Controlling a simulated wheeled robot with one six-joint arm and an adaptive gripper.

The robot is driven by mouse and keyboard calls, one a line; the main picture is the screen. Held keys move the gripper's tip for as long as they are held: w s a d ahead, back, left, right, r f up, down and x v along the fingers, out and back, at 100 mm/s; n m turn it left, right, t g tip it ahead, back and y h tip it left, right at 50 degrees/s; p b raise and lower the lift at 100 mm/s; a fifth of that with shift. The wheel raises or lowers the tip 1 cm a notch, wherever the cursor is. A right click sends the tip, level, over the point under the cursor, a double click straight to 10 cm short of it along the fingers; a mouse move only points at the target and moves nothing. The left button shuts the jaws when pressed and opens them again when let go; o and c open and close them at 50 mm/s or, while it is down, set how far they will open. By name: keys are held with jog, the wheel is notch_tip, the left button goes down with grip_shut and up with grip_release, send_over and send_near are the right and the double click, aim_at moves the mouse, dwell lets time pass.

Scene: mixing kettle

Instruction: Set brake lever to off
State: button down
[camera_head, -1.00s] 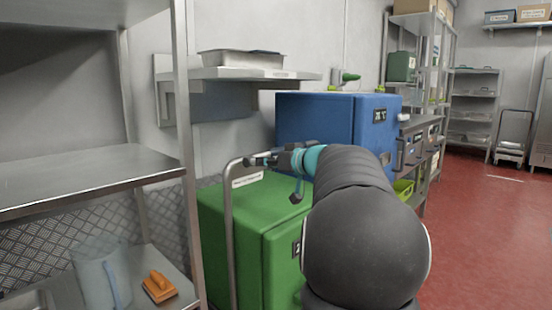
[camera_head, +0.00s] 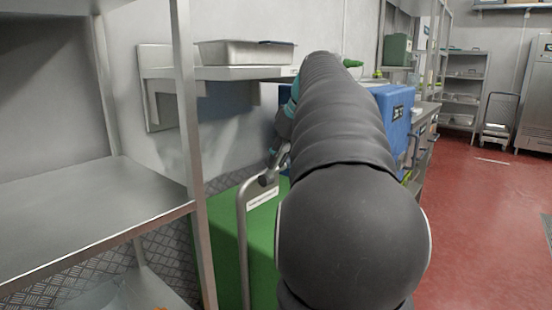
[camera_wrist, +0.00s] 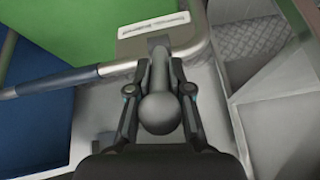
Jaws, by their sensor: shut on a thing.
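The brake lever (camera_wrist: 160,113) is a dark grey stem with a round knob in the wrist view. It stands beside a metal tube handle (camera_wrist: 58,82) with a white label plate. My gripper (camera_wrist: 159,82) has one finger on each side of the lever and is shut on it. In the head view, my gripper (camera_head: 272,168) is close to the bend of the tube handle (camera_head: 241,235), partly hidden by my arm. The lever cannot be made out clearly in that view. The lettering on the label is too small to read.
A green box (camera_head: 225,245) stands behind the handle, with a blue box (camera_head: 398,115) beyond it. A metal shelf unit (camera_head: 184,120) is close on the left. A wall shelf (camera_head: 240,73) holds a steel tray (camera_head: 240,52). Red floor (camera_head: 480,220) is open at the right.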

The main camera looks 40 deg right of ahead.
jog(key=shift+w+a+r+g, duration=0.2)
jog(key=shift+w+g, duration=0.4)
jog(key=shift+g, duration=0.2)
jog(key=c, duration=1.1)
grip_release()
jog(key=shift+d, duration=0.1)
jog(key=v, duration=1.2)
jog(key=shift+w+a, duration=0.1)
jog(key=shift+a, duration=0.15)
